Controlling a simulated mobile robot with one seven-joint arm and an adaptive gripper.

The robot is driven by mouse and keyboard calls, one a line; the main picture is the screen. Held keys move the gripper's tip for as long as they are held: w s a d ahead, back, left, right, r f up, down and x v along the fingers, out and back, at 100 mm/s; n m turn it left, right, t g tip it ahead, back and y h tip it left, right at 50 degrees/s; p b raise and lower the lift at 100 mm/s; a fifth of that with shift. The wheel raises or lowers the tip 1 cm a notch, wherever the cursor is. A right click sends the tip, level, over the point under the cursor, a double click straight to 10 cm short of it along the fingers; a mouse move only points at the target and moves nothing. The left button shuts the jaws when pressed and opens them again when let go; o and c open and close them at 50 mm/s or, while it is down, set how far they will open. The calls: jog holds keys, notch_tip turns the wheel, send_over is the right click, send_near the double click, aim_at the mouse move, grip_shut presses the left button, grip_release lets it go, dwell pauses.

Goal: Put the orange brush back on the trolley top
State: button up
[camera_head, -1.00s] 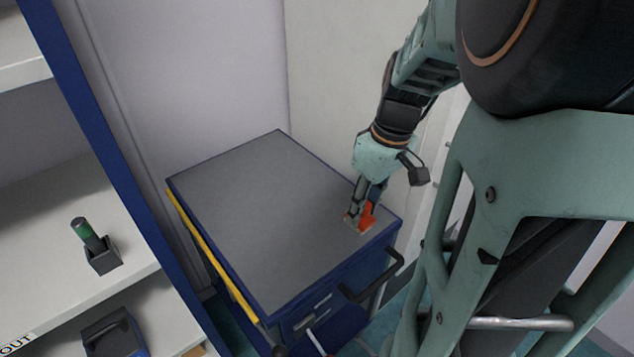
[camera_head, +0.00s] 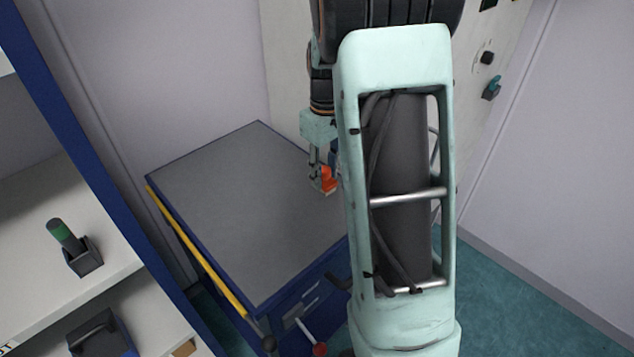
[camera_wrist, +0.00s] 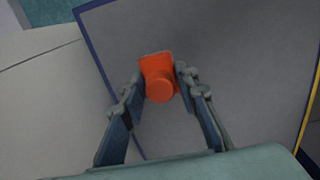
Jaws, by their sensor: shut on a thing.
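The orange brush (camera_head: 329,178) is at my gripper's fingertips, over the right side of the trolley top. In the wrist view the brush (camera_wrist: 160,82) shows its round knob and block between the two fingers. My gripper (camera_head: 321,176) points down and is shut on the brush; it also shows in the wrist view (camera_wrist: 159,90). The trolley top (camera_head: 235,205) is a flat grey surface with blue edges. I cannot tell whether the brush touches it. My own arm hides the trolley's right corner.
The rest of the trolley top is bare. A yellow rail (camera_head: 196,250) runs along its left side. A shelf unit at left holds a green-topped dark tool in a holder (camera_head: 84,258). A wall stands behind the trolley, and teal floor (camera_head: 500,300) is free at right.

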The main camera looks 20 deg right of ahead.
jog(key=shift+w+a+f, duration=0.15)
jog(key=shift+w+f, duration=0.3)
jog(key=shift+f, duration=0.15)
jog(key=shift+w+a+f, duration=0.15)
jog(key=shift+w+f, duration=0.25)
jog(key=shift+f, duration=0.15)
jog(key=shift+w+f, duration=0.1)
jog(key=shift+f, duration=1.45)
jog(key=shift+f, duration=0.2)
jog(key=o, duration=1)
jog(key=shift+r, duration=0.1)
notch_tip(320, 180, up, 12)
jog(key=shift+r+p, duration=0.1)
jog(key=shift+p, duration=0.25)
